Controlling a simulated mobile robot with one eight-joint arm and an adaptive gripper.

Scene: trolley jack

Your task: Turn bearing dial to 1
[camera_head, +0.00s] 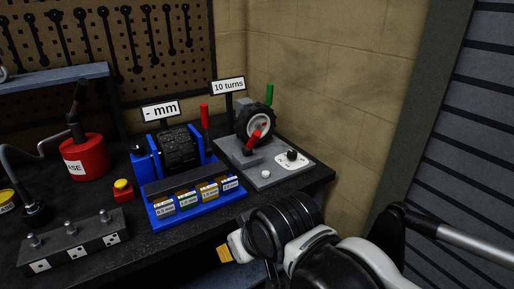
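A small black dial knob (291,155) sits on a white plate with markings on the grey base (262,176) at the right end of the bench. The markings are too small to read, so its setting cannot be told. Behind it stands a black wheel (255,122) with a red handle (254,136) and a green handle (269,94). My gripper (225,254) is at the bottom centre, in front of the bench and apart from the dial. Only a yellowish tip shows; the rest is hidden by my black and white arm, so its opening cannot be told.
A "10 turns" sign (228,86) stands beside the wheel. Left of it are a blue device (190,212) with a red lever (205,115), a yellow-topped button (122,185) and a red can (84,157). A wall rises close behind; a shutter (470,150) is at right.

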